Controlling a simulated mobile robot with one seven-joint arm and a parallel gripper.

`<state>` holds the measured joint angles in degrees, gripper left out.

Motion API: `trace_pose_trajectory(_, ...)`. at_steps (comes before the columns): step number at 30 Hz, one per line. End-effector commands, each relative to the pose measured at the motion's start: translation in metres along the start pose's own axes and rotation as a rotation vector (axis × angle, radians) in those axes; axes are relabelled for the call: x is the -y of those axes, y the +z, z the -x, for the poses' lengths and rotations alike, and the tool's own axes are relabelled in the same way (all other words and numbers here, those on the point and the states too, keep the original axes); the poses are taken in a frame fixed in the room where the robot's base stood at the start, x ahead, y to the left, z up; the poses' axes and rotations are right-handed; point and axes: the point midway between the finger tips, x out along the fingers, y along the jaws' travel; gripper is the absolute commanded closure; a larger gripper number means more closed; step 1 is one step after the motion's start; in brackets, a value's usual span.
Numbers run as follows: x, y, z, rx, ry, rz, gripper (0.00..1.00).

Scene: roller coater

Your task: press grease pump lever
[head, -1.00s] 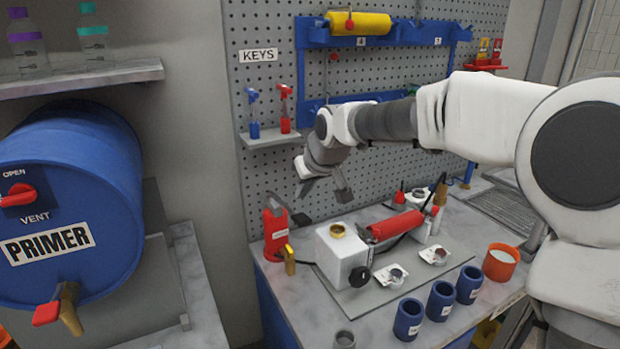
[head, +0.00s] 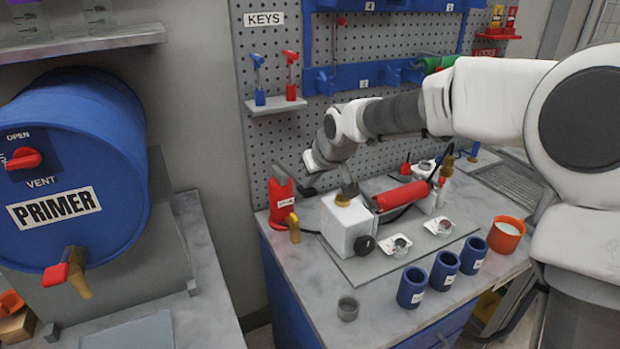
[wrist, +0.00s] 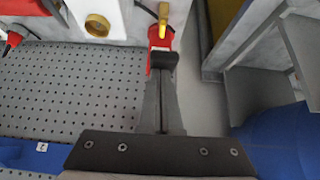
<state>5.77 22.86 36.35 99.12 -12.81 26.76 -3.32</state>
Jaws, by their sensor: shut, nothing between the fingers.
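The grease pump is a red upright body (head: 281,202) with a yellow spout (head: 294,228) at its front, at the left back of the bench. A dark lever (head: 307,190) sticks out at its upper right. My gripper (head: 349,191) is shut and empty, pointing down to the right of the lever, in front of or over the brass ring of the white box. In the wrist view the pump (wrist: 152,62) shows at top middle, past my fingertips (wrist: 162,62). A dark block lies there over the red body; I cannot tell whether the fingers touch the lever.
The white box (head: 345,225) with a brass ring and a red roller (head: 402,196) stand right of the pump. Several blue cups (head: 412,287) and an orange cup (head: 505,234) stand in front. The pegboard (head: 275,145) rises behind. The blue primer drum (head: 70,170) is at left.

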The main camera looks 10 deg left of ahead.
Motion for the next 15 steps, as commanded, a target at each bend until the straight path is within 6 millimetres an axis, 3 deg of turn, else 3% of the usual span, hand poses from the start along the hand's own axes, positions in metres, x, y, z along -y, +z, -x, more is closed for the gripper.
trace_pose_trajectory(6,0.0,0.033,-0.03,0.007,0.0,0.0,1.0)
trace_pose_trajectory(15,0.0,0.049,-0.046,0.015,-0.003,-0.001,1.0)
